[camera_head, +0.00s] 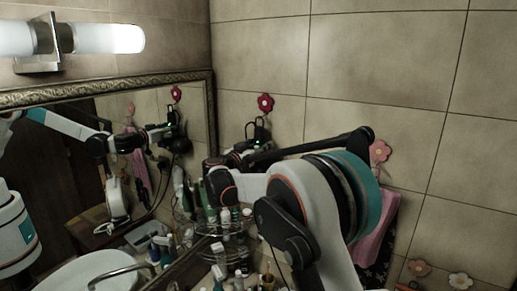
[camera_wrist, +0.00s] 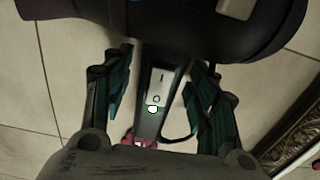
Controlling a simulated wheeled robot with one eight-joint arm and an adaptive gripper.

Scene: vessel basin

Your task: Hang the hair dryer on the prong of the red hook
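The red flower-shaped hook (camera_head: 265,103) is on the tiled wall, right of the mirror. Its edge shows in the wrist view (camera_wrist: 128,139), near the handle's end; its prong is hidden. The hair dryer (camera_wrist: 158,88) has a dark body at the top of the wrist view and a handle with a light switch panel. A black loop shows at the handle's end. I cannot tell whether the loop is on the prong. My gripper (camera_wrist: 160,88) is open, its teal fingers on either side of the handle with visible gaps. In the head view my gripper (camera_head: 257,133) is just below the hook.
A framed mirror (camera_head: 212,120) on the left reflects my arm and the dark dryer. A wire shelf (camera_head: 225,232) with several bottles stands below. A pink towel (camera_head: 378,235) hangs from a pink flower hook (camera_head: 380,151) to the right. A white basin (camera_head: 85,275) is lower left.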

